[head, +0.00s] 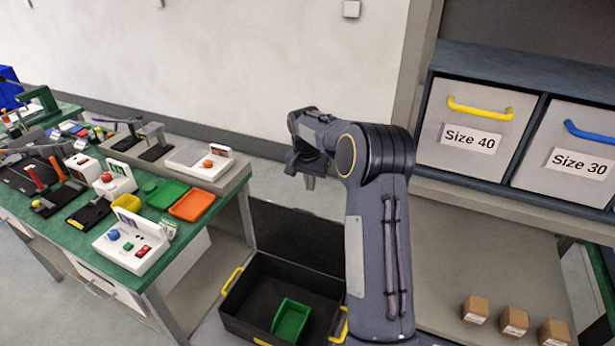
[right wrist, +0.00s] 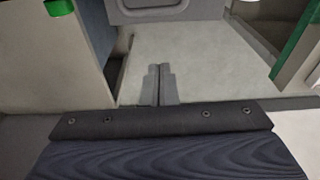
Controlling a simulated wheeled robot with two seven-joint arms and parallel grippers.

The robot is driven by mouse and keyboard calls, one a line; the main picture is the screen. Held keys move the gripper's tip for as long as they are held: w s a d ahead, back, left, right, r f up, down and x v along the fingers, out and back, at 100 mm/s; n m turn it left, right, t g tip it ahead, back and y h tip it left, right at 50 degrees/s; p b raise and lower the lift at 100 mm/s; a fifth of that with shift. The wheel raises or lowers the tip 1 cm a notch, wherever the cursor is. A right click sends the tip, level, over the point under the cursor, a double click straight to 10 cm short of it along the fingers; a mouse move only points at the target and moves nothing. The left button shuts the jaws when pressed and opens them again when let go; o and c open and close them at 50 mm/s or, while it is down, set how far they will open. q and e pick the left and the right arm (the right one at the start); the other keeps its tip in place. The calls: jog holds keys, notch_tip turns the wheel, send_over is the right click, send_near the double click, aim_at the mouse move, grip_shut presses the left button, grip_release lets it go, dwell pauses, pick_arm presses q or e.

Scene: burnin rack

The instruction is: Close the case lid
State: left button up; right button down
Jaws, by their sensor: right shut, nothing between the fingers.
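The black case (head: 262,290) is on the floor at the bottom middle of the head view, with yellow handles at its sides. Its dark lid (head: 290,235) stands raised at the case's back edge, so the case is open. A green bin (head: 291,319) lies inside. My right arm hides the right part of the case and lid. My right gripper (head: 309,184) is above the raised lid in the picture, shut and empty; I cannot tell the exact gap. Its closed fingers also show in the right wrist view (right wrist: 158,84). My left gripper is out of view.
A green-topped bench (head: 75,238) with several devices and an orange tray (head: 192,205) stands left. At right is a rack with a Size 40 drawer (head: 470,128), a Size 30 drawer (head: 572,160) and small brown boxes (head: 515,321) below. Floor behind the case is clear.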

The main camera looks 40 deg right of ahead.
jog(key=a+f, duration=0.1)
jog(key=s+f+p, duration=0.1)
jog(key=f, duration=0.1)
jog(key=a+f+p, duration=0.1)
jog(key=f, duration=0.1)
jog(key=shift+s+a, duration=0.3)
jog(key=shift+a, duration=0.05)
jog(key=shift+r, duration=0.1)
